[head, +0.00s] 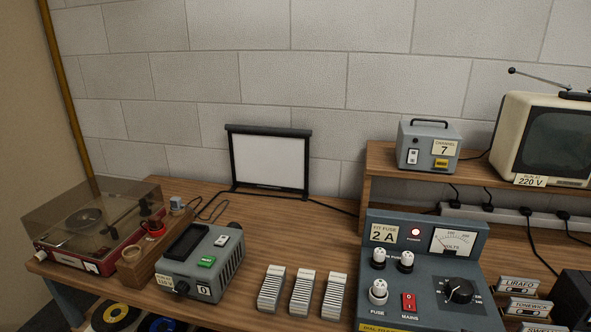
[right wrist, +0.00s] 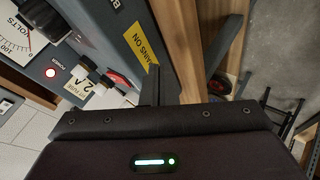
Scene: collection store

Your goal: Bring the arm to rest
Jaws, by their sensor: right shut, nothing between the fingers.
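In the right wrist view my right gripper (right wrist: 153,84) shows as a dark finger shape above the black housing with the green light. It is shut and empty. It is in front of the grey-blue fuse panel (right wrist: 170,30), seen tilted, with its lit red power lamp and voltmeter. In the head view the same panel (head: 425,290) stands at the front right of the bench. No gripper shows in the head view, and my left gripper is in neither view.
The wooden bench (head: 265,240) holds a record player (head: 88,232), a grey slide viewer (head: 205,262), several slide stacks (head: 303,290) and a small white screen (head: 268,160). A raised shelf (head: 385,186) carries a grey box (head: 430,146) and a television (head: 545,135). Cassettes (head: 524,305) lie at right.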

